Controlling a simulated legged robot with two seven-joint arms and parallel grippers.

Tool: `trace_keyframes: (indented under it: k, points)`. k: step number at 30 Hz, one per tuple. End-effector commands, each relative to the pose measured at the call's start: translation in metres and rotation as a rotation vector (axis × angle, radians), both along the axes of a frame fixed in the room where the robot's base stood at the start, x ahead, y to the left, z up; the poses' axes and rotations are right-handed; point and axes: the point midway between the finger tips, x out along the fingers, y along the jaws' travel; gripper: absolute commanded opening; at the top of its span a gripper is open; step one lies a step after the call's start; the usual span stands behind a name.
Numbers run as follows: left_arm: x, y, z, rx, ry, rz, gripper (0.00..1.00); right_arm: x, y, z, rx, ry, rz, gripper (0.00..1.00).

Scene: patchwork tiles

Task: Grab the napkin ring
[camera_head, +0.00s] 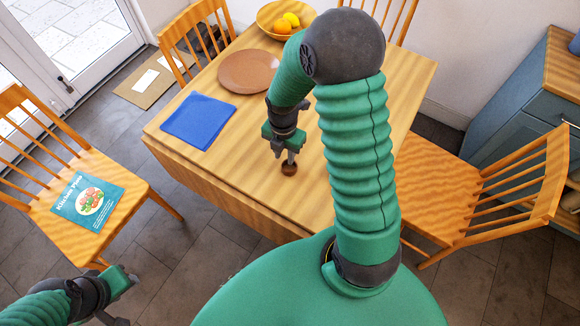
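A small dark brown ring, which looks like the napkin ring (289,169), lies on the wooden table near its front edge. My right gripper (284,156) points down just above it. Its two fingers look apart, with the right-hand finger reaching down to the ring's top. I cannot tell whether it touches the ring. My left gripper (122,300) is at the bottom left, away from the table and partly cut off by the frame edge. Its finger state is unclear.
The table (235,190) also holds a blue napkin (199,121), a brown plate (248,71) and a fruit bowl (268,27). Chairs stand around it; the left chair (110,170) carries a book (87,201). A blue cabinet (515,120) stands at right.

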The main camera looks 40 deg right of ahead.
Motion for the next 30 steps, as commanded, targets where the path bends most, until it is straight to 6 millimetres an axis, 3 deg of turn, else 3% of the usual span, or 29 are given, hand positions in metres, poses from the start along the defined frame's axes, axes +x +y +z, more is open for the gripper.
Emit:
trace_keyframes:
  k: [3,6,12,19,30]
  points:
    - [0.000,0.000,-0.005,0.000,0.000,0.001,0.36,0.001,0.001,-0.025,0.002,0.003,0.000,0.29]
    - [0.000,0.000,-0.005,0.000,0.000,0.001,0.36,0.001,0.000,-0.035,0.003,0.001,0.001,0.29]
    - [0.000,0.000,-0.005,0.000,0.000,0.000,0.36,0.001,0.000,-0.035,0.003,-0.001,0.000,0.29]
    - [0.000,0.000,-0.005,0.000,0.000,0.000,0.36,0.001,0.000,-0.035,0.003,-0.001,0.000,0.00]
    - [0.000,0.000,-0.005,0.000,0.000,0.001,0.36,0.001,0.000,-0.034,0.003,-0.001,0.000,0.00]
